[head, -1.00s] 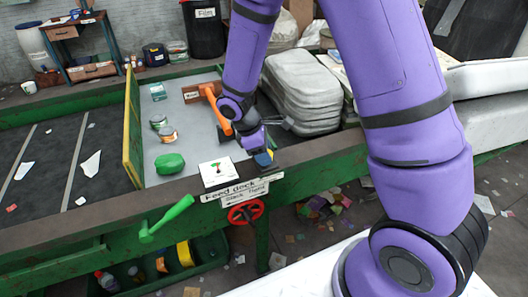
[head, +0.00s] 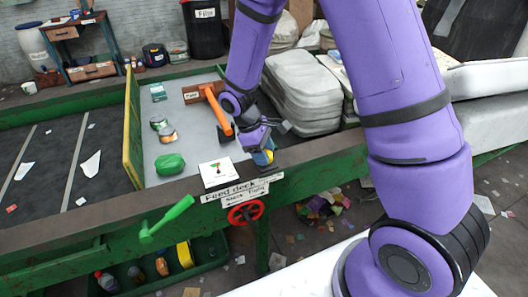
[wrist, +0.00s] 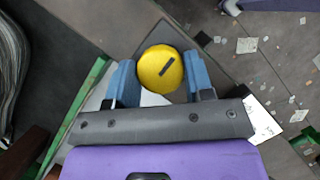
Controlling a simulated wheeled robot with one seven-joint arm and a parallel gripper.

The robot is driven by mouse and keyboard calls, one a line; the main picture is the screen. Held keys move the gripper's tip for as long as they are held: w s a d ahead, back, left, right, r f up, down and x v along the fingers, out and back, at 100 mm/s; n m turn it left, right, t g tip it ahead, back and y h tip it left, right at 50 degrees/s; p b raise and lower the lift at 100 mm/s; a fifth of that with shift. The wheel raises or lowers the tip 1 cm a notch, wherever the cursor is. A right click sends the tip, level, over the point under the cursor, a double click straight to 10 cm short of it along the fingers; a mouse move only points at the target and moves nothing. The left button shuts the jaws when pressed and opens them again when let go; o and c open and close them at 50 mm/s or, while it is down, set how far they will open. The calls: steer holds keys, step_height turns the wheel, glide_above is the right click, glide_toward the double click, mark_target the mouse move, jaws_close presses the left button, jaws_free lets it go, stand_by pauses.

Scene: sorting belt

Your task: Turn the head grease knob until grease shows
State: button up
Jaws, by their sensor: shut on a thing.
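The grease knob is a round yellow cap (wrist: 153,74) with one dark slot-like mark on top, slanting up to the right in the wrist view. It sits between the two blue fingertips of my gripper (wrist: 160,80), which are closed on its sides. In the head view my gripper (head: 266,157) is at the front edge of the green-framed deck, and a bit of the yellow knob (head: 269,155) shows between its fingers. I see no grease in either view; the area under the knob is hidden.
Below are a "Feed deck" sign (head: 235,191) and a red handwheel (head: 246,213). A green crank (head: 165,219) sticks out left.

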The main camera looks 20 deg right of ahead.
steer(key=o, duration=0.9)
steer(key=v, duration=1)
steer(key=shift+r, duration=0.4)
steer(key=shift+w, duration=0.1)
steer(key=s+d+r+m+t+y, duration=0.1)
steer(key=s+d+r+m+t, duration=0.15)
steer(key=s+r, duration=0.4)
steer(key=s+d+r+m+t+y, duration=0.1)
steer(key=s+d+r+m, duration=0.2)
steer(key=r, duration=0.6)
steer(key=s+d+r+m+t, duration=0.2)
steer(key=s+r, duration=0.1)
steer(key=s, duration=0.4)
steer(key=s+d+r+m+t+y, duration=0.1)
steer(key=s+d+r+m+t, duration=0.1)
steer(key=s, duration=0.5)
steer(key=shift+s+d+r+t+y, duration=0.35)
steer(key=shift+r+t, duration=0.1)
steer(key=shift+r, duration=0.35)
